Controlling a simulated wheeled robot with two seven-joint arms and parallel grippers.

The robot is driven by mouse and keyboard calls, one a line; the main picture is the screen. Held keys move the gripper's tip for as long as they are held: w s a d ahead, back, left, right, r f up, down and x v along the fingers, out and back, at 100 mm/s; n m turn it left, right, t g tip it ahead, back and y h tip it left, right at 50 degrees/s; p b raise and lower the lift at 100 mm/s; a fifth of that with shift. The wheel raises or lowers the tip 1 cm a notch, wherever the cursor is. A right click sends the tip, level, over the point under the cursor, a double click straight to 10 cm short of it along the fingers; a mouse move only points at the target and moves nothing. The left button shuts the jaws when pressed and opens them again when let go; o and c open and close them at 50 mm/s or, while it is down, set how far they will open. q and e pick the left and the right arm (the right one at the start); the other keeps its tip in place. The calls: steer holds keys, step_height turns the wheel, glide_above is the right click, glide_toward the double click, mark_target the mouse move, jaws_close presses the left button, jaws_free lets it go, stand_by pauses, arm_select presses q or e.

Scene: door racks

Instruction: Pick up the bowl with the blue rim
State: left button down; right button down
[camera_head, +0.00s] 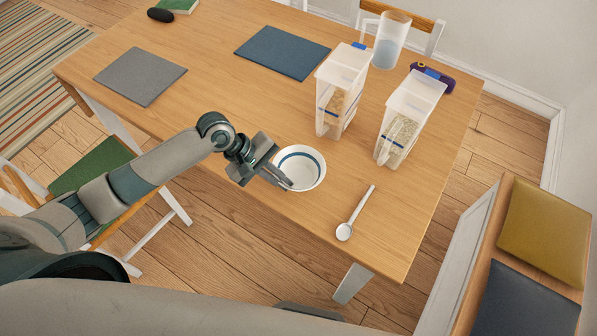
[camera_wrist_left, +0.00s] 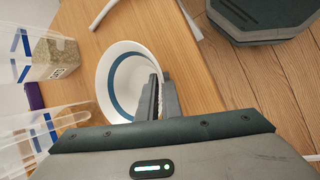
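The white bowl with the blue band (camera_head: 306,167) is near the table's front edge, upright in the head view. It also shows in the left wrist view (camera_wrist_left: 122,75). My left gripper (camera_head: 286,184) is at the bowl's left rim. In the left wrist view its two fingers (camera_wrist_left: 160,98) are close together, one inside the bowl and one outside, with the wall between them. Whether the bowl's base touches the table I cannot tell. My right gripper is in no view.
A white spoon (camera_head: 354,214) lies right of the bowl. Two clear food containers (camera_head: 340,85) (camera_head: 412,110) stand behind it, with a clear cup (camera_head: 391,40) farther back. Grey (camera_head: 140,77) and blue (camera_head: 282,52) placemats lie flat. The wooden tabletop (camera_head: 215,90) between them and the bowl is clear.

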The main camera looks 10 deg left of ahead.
arm_select(q)
steer(key=shift+r, duration=0.15)
step_height(320, 180, up, 4)
steer(key=shift+f+b, duration=0.1)
steer(key=shift+b, duration=0.4)
steer(key=s+d+r, duration=0.4)
steer(key=s+r, duration=0.3)
steer(key=s, duration=0.3)
steer(key=shift+s+d+b, duration=0.35)
steer(key=shift+d+b, duration=0.05)
steer(key=shift+w, duration=0.1)
